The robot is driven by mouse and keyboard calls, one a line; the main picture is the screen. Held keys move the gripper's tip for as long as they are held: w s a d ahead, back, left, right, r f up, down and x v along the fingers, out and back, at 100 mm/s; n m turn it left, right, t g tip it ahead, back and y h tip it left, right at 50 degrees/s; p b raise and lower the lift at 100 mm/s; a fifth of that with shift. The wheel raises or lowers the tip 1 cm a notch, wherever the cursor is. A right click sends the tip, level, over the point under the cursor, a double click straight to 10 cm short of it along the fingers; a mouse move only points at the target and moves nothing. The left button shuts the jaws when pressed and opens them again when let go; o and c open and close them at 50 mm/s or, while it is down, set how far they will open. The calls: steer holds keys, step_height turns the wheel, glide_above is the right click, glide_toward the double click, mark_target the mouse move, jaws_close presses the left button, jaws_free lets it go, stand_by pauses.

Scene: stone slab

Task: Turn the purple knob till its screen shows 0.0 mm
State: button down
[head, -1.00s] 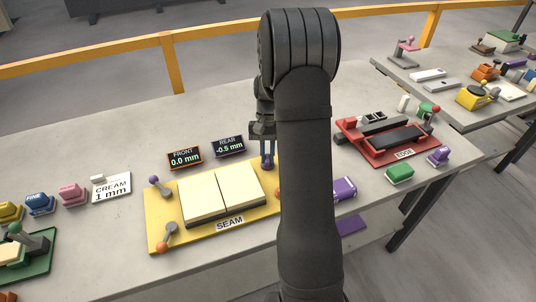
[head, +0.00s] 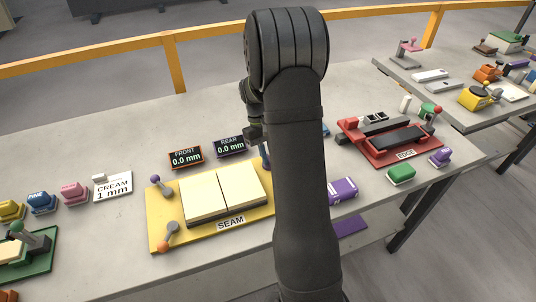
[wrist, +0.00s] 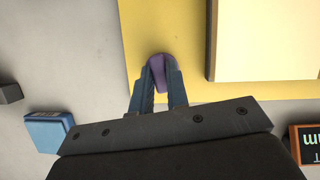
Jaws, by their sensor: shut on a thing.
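My gripper (wrist: 162,88) is shut on a purple knob (wrist: 161,64) at the edge of the yellow board (wrist: 190,50). In the head view my arm hides this knob and most of my gripper; a blue finger (head: 265,155) shows at the board's back right corner. The REAR screen (head: 230,146) reads 0.0 mm. The FRONT screen (head: 185,157) also reads 0.0 mm. Another purple knob (head: 155,179) on a grey lever stands at the board's back left. Two cream tiles (head: 203,198) lie side by side on the board, above the SEAM label.
An orange knob (head: 163,245) is at the board's front left. A CREAM 1 mm card (head: 113,187) and coloured blocks stand to the left. A purple block (head: 342,190) and a red EDGE fixture (head: 390,140) are to the right. A blue block (wrist: 48,131) lies near my gripper.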

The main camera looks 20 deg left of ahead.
stand_by(0.3)
steer(key=c, duration=1.4)
jaws_free()
steer(key=v, duration=1.7)
steer(key=shift+r, duration=0.3)
steer(key=x, duration=1.7)
steer(key=shift+f, duration=0.3)
